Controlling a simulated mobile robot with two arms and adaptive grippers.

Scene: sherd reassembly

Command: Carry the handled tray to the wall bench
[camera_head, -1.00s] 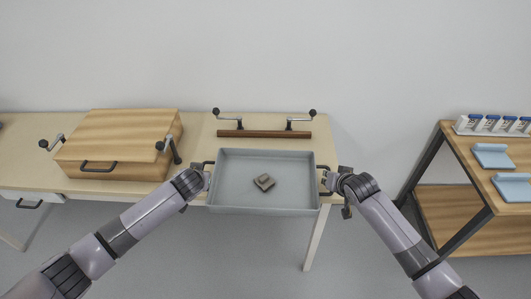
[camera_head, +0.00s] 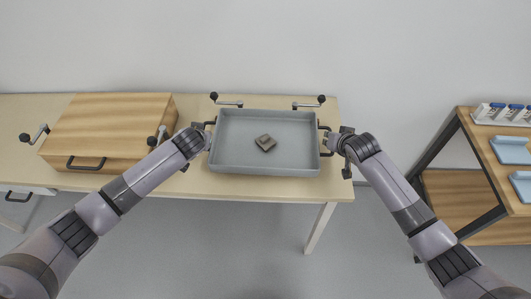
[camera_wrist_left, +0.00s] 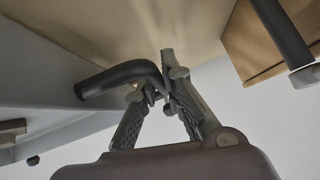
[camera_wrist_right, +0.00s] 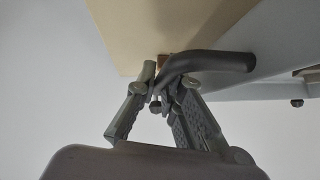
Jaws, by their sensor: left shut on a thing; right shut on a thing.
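The handled tray (camera_head: 232,164) is grey-blue and shallow, with a dark handle at each end. It is over the front part of the wall bench (camera_head: 240,187) in the head view; I cannot tell whether it touches the top. A small brown sherd (camera_head: 265,142) lies inside it. My left gripper (camera_head: 207,131) is shut on the left handle, and its fingers close around the dark bar (camera_wrist_left: 125,75) in the left wrist view. My right gripper (camera_head: 329,140) is shut on the right handle, a dark bar (camera_wrist_right: 205,62) in the right wrist view.
A wooden box (camera_head: 108,128) with a front handle and side cranks stands on the bench at left. Two dark cranks (camera_head: 310,104) rise behind the tray. A wooden shelf unit (camera_head: 462,190) with blue trays (camera_head: 510,150) and several capped vials stands at right.

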